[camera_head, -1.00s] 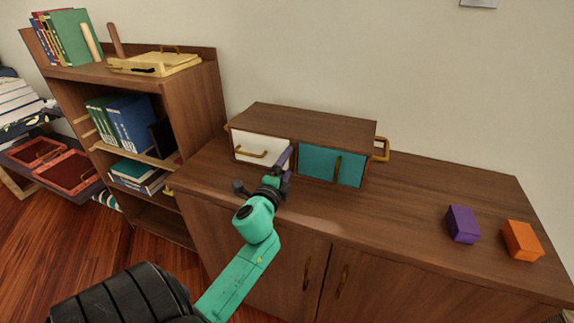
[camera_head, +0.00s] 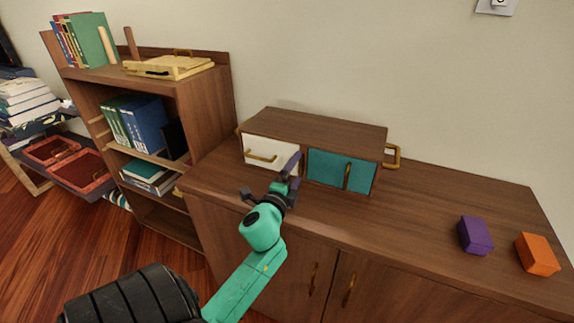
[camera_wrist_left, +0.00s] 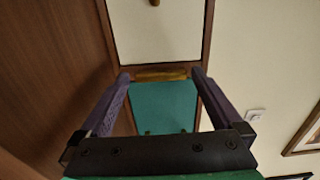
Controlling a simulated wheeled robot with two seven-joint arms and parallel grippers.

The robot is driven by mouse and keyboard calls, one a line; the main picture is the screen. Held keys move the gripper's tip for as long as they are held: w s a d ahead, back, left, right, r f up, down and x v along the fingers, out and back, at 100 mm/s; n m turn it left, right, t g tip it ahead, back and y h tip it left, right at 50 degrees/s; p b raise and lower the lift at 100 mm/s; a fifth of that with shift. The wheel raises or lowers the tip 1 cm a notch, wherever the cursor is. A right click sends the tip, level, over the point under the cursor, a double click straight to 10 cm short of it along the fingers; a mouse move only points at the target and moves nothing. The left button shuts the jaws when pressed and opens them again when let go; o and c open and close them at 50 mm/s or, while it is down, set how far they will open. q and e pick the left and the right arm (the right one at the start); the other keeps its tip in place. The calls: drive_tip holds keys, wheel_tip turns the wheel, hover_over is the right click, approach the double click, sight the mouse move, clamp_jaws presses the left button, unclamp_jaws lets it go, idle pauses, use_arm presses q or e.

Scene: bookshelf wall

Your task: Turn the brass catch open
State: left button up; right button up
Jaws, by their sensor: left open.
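The small wooden cabinet (camera_head: 315,127) stands on the sideboard, with a white front (camera_head: 264,151) at left and a teal front (camera_head: 330,168) at right. In the left wrist view a brass bar, seemingly the catch (camera_wrist_left: 160,74), lies along the divider between the white front (camera_wrist_left: 158,32) and teal front (camera_wrist_left: 165,103). My left gripper (camera_head: 293,166) is in front of that divider and hides the catch in the head view. Its purple fingers (camera_wrist_left: 161,76) are open, one near each end of the bar, with nothing held. Contact cannot be told. My right gripper is not seen.
Brass handles sit on the white front (camera_head: 260,156), the teal front (camera_head: 347,177) and the cabinet's right side (camera_head: 396,156). Purple (camera_head: 474,235) and orange (camera_head: 537,254) blocks stand at right on the sideboard (camera_head: 430,205). A bookshelf (camera_head: 205,100) stands at left.

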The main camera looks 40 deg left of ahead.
use_arm(q)
drive_tip(key=b+v, duration=0.2)
drive_tip(key=v, duration=1.2)
drive_tip(key=shift+b, duration=0.4)
